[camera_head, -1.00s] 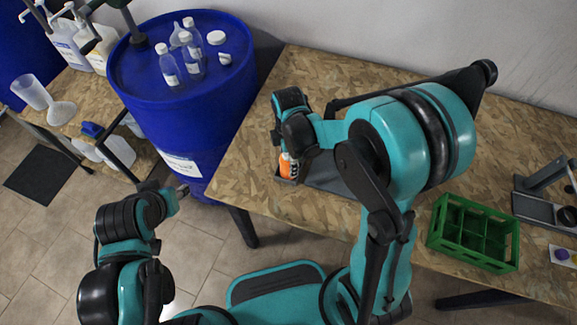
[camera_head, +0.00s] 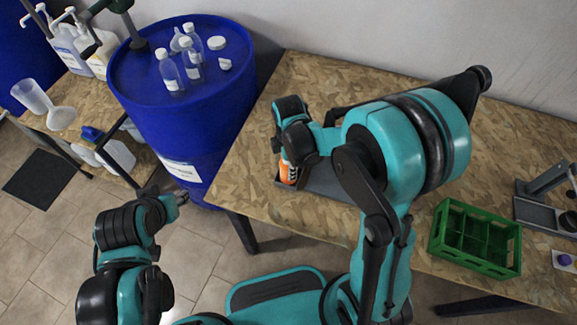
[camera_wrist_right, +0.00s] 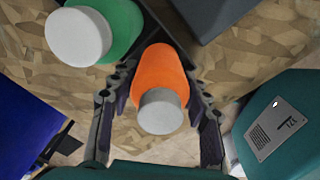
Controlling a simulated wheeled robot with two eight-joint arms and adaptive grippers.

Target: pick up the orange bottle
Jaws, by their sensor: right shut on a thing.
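The orange bottle (camera_head: 288,172) with dark markings is at the left end of the grey tray (camera_head: 325,181) on the wooden table in the head view. In the right wrist view the orange bottle (camera_wrist_right: 160,72) has a grey cap pointing toward the camera. My right gripper (camera_wrist_right: 158,90) has a finger on each side of the bottle and is shut on it. In the head view my right wrist hides the bottle's top. I cannot tell whether the bottle is clear of the tray. My left gripper (camera_head: 182,197) is off the table, near the blue drum; its opening is too small to tell.
A green bottle with a white cap (camera_wrist_right: 92,33) stands close beside the orange one in the wrist view. A green crate (camera_head: 474,238) is on the table at the right. A blue drum (camera_head: 175,120) carrying clear bottles stands left of the table. The table behind my right arm is mostly bare.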

